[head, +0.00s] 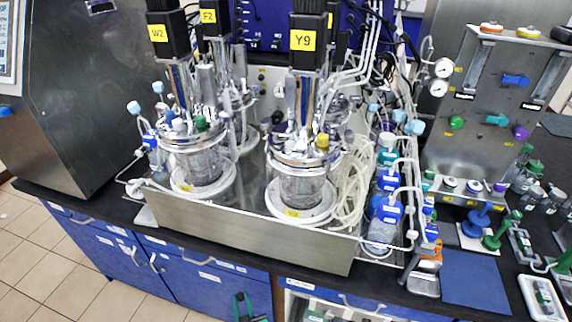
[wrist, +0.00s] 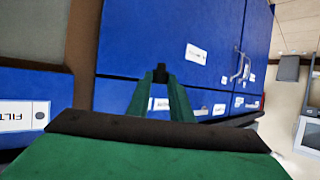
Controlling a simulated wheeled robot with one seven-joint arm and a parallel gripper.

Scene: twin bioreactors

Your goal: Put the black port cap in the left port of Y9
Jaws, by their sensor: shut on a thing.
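The Y9 vessel (head: 302,185) is the front right reactor, under a black motor head with a yellow Y9 label (head: 303,40). Its metal lid (head: 300,157) carries several fittings, with a yellow cap (head: 322,141) on the right side. The left port of Y9 is too small to make out. My gripper (head: 243,300) is low at the bottom of the head view, in front of the blue cabinets and well below the vessels. In the wrist view its green fingers (wrist: 160,82) are shut on the small black port cap (wrist: 160,73) at their tips.
The W2 vessel (head: 195,160) stands left of Y9. Looped clear tubing (head: 350,185) and blue-capped bottles (head: 386,210) crowd Y9's right side. The steel base (head: 250,240) fronts the vessels. Blue cabinets (head: 210,275) lie below the bench; a blue mat (head: 474,282) lies at right.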

